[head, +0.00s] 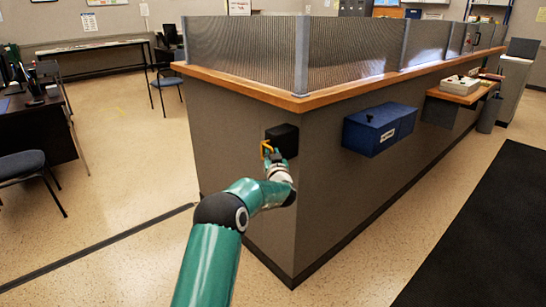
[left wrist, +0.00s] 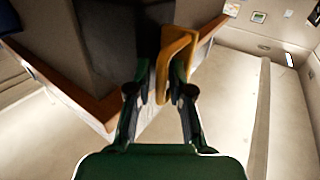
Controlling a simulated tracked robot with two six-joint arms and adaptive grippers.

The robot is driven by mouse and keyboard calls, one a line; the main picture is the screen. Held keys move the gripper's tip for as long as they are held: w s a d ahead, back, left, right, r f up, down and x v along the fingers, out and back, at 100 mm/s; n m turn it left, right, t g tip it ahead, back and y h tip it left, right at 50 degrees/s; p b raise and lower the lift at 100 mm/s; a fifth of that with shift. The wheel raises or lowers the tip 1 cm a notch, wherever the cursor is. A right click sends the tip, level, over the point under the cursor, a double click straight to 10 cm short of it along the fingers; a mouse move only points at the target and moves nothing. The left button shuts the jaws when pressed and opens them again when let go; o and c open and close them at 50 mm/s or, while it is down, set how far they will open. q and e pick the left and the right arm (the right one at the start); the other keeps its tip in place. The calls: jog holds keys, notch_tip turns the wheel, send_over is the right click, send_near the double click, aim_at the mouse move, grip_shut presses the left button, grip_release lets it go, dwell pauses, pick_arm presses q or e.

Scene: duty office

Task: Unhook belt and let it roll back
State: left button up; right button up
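A yellow belt handle (head: 266,149) sticks out from a black box (head: 283,139) on the grey counter wall, near its front corner. My left gripper (head: 273,157) is at the handle, just in front of the box. In the left wrist view the yellow handle (left wrist: 163,82) is a loop standing between my two fingertips (left wrist: 162,78). The fingers are apart, with a small gap beside the handle's near leg. The dark box (left wrist: 146,25) is partly behind the handle. No stretched belt strap shows. My right gripper is not in view.
The counter's wooden ledge (head: 262,92) carries mesh screens above the box. A blue box (head: 378,129) is mounted on the wall to the right. A chair (head: 28,169) and dark desk (head: 40,135) stand at left. Floor left of the counter is mostly clear.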

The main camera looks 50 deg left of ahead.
pick_arm(q)
jog(key=shift+d, duration=0.25)
jog(key=v, duration=1.1)
jog(key=shift+s+d, duration=0.25)
jog(key=shift+d, duration=0.1)
